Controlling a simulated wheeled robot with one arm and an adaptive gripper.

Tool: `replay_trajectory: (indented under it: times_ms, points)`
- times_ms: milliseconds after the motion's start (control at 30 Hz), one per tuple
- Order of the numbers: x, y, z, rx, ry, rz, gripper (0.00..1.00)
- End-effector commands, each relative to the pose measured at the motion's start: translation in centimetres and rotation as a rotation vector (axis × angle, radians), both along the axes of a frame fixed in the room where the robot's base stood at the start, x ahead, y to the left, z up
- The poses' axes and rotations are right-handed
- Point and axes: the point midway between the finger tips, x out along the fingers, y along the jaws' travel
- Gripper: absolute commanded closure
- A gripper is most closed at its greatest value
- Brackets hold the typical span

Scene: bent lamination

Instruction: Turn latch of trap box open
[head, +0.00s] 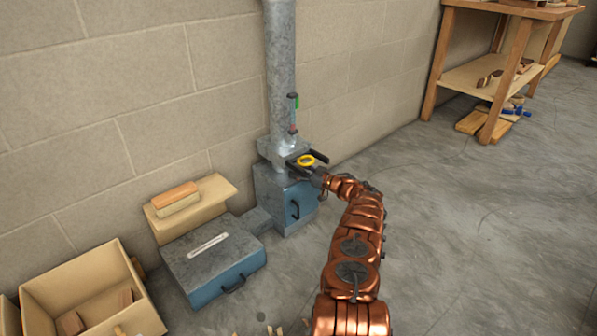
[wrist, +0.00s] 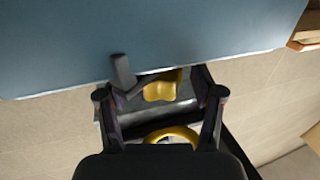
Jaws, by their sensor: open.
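The trap box (head: 283,196) is a blue metal box with a dark handle on its front, standing at the foot of a grey duct against the wall. My gripper (head: 304,160) is at the box's upper part, open, with nothing held. In the wrist view my gripper (wrist: 160,94) has its two dark fingers spread beside a blue panel (wrist: 150,40). A yellow piece (wrist: 163,86) and a dark stub (wrist: 122,72) lie between or near the fingertips. I cannot tell which is the latch, or whether a finger touches it. A yellow ring (wrist: 172,134) shows nearer the palm.
A low blue box (head: 212,262) with a grey lid stands left of the trap box. An open carton (head: 88,285) is at lower left. A wooden workbench (head: 490,75) is at upper right.

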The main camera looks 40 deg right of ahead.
Motion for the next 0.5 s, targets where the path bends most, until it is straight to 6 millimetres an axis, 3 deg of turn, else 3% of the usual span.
replay_trajectory:
  times_ms: [267,500]
  points:
    - [-1.8,-0.5,0.0,0.001,0.002,0.000,0.33]
    - [-5.9,-1.6,0.1,0.003,0.000,-0.004,0.33]
